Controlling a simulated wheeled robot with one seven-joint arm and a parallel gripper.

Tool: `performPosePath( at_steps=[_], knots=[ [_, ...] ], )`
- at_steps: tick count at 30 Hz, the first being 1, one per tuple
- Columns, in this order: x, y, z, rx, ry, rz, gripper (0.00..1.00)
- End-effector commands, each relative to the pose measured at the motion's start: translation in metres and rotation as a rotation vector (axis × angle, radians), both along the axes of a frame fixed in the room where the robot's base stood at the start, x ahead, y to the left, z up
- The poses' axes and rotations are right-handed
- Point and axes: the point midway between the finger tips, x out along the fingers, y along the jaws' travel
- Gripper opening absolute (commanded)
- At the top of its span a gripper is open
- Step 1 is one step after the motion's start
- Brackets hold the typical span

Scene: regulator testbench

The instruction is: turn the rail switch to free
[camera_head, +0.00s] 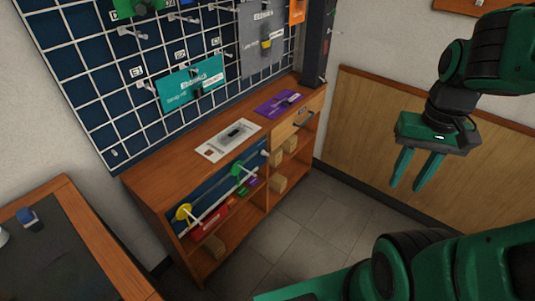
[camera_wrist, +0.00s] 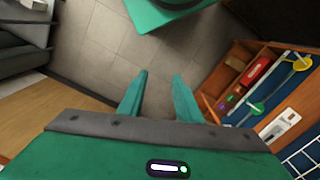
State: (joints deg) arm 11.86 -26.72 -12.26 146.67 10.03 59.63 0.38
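My gripper (camera_head: 408,188) hangs at the right of the head view, with its two green fingers apart and nothing between them. It also shows open in the wrist view (camera_wrist: 160,75), over bare floor. I cannot tell which fitting is the rail switch, as the labels are too small to read. Candidates in the head view are a teal plate (camera_head: 178,95) and a grey plate (camera_head: 258,30) on the wall grid, and a white plate (camera_head: 215,148) and a purple plate (camera_head: 270,106) on the bench top. My gripper is well apart from all of them.
The wooden bench (camera_head: 150,180) has a blue front with a yellow knob (camera_head: 184,212) and a green knob (camera_head: 237,170). Its open shelves hold small boxes (camera_head: 279,184). A dark-topped table (camera_head: 62,255) stands at lower left. The tiled floor (camera_head: 310,220) is free.

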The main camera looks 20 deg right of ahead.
Motion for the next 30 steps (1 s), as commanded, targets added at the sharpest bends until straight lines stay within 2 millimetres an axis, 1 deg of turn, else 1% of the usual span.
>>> performPosePath(
  at_steps=[5,6,8,9,11,12,14,17,20,21,26,30],
  knots=[
    [0.000,0.000,0.000,0.000,0.000,0.000,0.31],
    [0.000,0.000,0.000,0.000,0.000,0.000,0.34],
    [-0.003,0.000,0.001,0.000,-0.002,0.002,0.48],
    [-0.010,0.000,0.004,0.000,-0.012,0.007,0.55],
    [-0.007,-0.001,0.004,-0.001,-0.011,0.019,0.55],
    [-0.002,-0.001,0.002,0.000,-0.008,0.034,0.55],
    [0.010,-0.003,-0.002,0.001,-0.005,0.070,0.55],
    [0.033,-0.005,-0.012,0.012,0.003,0.151,0.55],
    [0.062,-0.004,-0.028,0.033,0.003,0.247,0.55],
    [0.073,-0.004,-0.034,0.044,0.001,0.285,0.55],
    [0.116,0.001,-0.067,0.105,-0.017,0.432,0.55],
    [0.150,0.009,-0.101,0.176,-0.050,0.546,0.55]
  ],
)
